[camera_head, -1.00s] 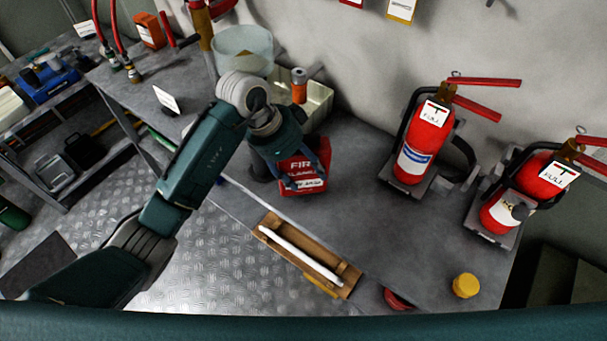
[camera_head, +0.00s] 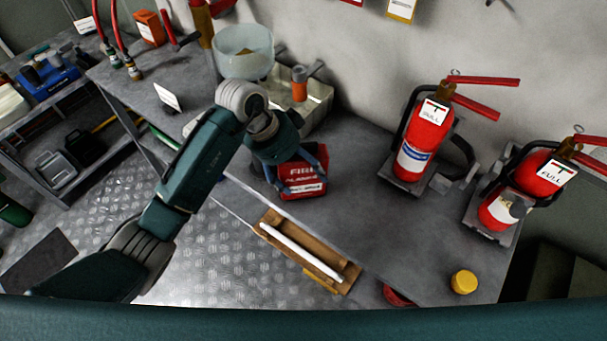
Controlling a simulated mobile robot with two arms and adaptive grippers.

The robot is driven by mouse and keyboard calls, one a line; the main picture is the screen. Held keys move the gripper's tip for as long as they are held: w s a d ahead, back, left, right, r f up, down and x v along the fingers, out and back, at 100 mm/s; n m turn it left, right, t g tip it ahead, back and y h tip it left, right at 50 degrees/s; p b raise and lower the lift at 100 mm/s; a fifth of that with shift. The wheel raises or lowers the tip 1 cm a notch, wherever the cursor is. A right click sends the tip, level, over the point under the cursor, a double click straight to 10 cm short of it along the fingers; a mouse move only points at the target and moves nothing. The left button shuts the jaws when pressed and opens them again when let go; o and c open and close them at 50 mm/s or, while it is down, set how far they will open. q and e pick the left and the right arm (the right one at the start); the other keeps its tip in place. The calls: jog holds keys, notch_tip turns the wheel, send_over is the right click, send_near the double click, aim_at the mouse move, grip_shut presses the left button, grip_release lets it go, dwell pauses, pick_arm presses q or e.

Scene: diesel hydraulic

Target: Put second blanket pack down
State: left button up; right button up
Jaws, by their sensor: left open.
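A red blanket pack (camera_head: 304,180) with white lettering stands on the grey bench (camera_head: 350,220), just right of the middle-left of the view. My left gripper (camera_head: 297,182) is over the pack, its fingers spread at the pack's two sides. The gripper is open. The arm covers the pack's left and rear parts, so I cannot tell whether a finger touches it. I see only one red pack clearly at this spot. My right gripper is not in view.
Two red fire extinguishers (camera_head: 424,145) (camera_head: 526,190) stand in holders at the right. A wooden tray (camera_head: 350,279) with a white rod lies at the bench's front edge. A yellow cap (camera_head: 464,282) is near the right corner. A cream bin (camera_head: 318,108) and glass bowl (camera_head: 243,50) stand behind.

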aim_at(291, 161)
pick_arm(q)
jog(key=b+v, duration=0.1)
jog(key=v, duration=0.5)
